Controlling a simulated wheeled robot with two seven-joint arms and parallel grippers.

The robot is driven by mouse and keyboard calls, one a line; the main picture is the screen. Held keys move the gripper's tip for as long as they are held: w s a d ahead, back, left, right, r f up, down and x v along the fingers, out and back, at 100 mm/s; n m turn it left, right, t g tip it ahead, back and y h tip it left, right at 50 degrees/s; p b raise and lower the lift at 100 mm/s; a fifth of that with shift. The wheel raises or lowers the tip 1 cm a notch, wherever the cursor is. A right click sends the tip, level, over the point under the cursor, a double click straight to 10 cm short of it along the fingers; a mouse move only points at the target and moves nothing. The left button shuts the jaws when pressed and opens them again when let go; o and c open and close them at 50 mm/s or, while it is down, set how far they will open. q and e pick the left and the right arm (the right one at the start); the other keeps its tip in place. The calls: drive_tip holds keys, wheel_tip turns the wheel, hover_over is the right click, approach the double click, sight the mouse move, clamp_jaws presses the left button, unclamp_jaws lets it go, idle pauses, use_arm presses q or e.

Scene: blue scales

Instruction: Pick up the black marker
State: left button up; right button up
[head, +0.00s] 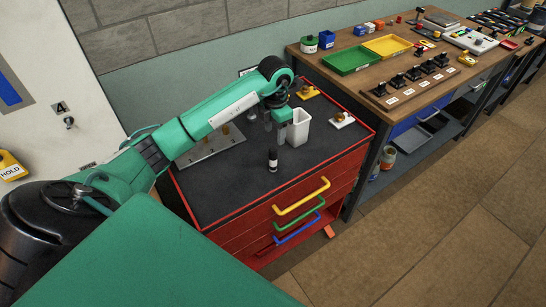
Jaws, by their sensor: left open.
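The black marker (272,160) looks like a short dark cylinder with a pale band, standing upright on the dark top of the red drawer cabinet (225,188), near its middle. My left gripper (275,130) is above and behind the marker in the head view, pointing down. Its jaws are open, and I see nothing held between them. A gap shows between the gripper and the marker. My right gripper is not in view.
A white cup (298,127) stands close to the right of my gripper. A grey plate with brass knobs (212,146) lies on the left. A yellow piece (307,92) and a white piece (342,120) sit at the back right. The cabinet top's front is clear.

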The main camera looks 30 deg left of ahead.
use_arm(q)
drive_tip(key=shift+f, duration=0.65)
drive_tip(key=shift+s+f+p, duration=0.25)
drive_tip(key=shift+f+p, duration=0.3)
drive_tip(key=shift+p, duration=0.1)
drive_tip(key=f, duration=0.1)
drive_tip(key=f+p, duration=0.1)
drive_tip(key=f, duration=0.1)
drive_tip(key=shift+s+p, duration=0.25)
drive_tip(key=shift+p, duration=0.15)
drive_tip(key=shift+f, duration=0.6)
clamp_jaws()
wheel_tip(320, 180, up, 11)
drive_tip(key=b, duration=0.4)
wheel_tip(320, 180, up, 9)
hover_over(273, 149)
